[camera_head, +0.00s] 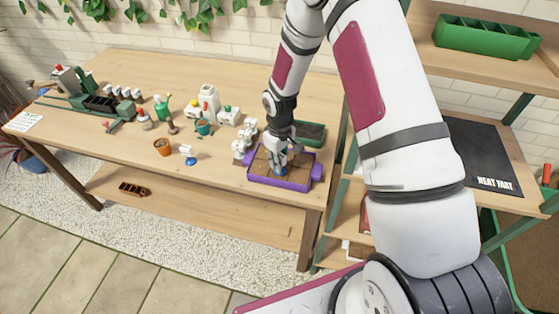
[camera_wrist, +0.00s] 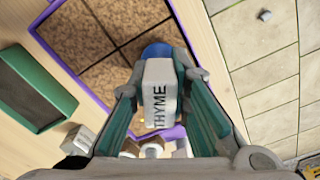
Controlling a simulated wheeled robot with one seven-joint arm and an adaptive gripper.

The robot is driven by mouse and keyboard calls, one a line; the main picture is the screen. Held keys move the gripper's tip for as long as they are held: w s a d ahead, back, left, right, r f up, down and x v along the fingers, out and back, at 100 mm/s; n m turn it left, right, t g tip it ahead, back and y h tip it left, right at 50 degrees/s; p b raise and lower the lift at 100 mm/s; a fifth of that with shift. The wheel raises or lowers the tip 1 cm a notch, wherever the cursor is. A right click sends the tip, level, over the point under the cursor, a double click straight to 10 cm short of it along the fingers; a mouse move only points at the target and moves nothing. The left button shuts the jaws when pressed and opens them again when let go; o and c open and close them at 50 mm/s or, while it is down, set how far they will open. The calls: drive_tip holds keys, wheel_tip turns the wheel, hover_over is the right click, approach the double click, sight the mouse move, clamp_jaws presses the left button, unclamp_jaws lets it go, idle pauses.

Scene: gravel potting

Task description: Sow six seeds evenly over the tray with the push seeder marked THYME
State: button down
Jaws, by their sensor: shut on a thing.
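The push seeder marked THYME (camera_wrist: 158,95) is a white block with a blue round part at its far end. My gripper (camera_wrist: 160,88) is shut on it in the wrist view, one finger on each side. In the head view my gripper (camera_head: 281,158) is over the purple-rimmed tray (camera_head: 262,181), near its middle. The tray holds brown soil (camera_wrist: 110,20) divided into squares, and its purple rim also shows in the wrist view (camera_wrist: 66,67). Whether the seeder's tip touches the soil is hidden. I cannot make out any seeds.
A green tray (camera_head: 311,131) stands just behind the purple one. Small white pieces (camera_head: 241,148) stand close to its left. A shelf with a heat mat (camera_head: 485,155) is at right.

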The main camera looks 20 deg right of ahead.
idle(0.6)
drive_tip(key=shift+r+p, duration=0.3)
drive_tip(key=shift+r, duration=1.15)
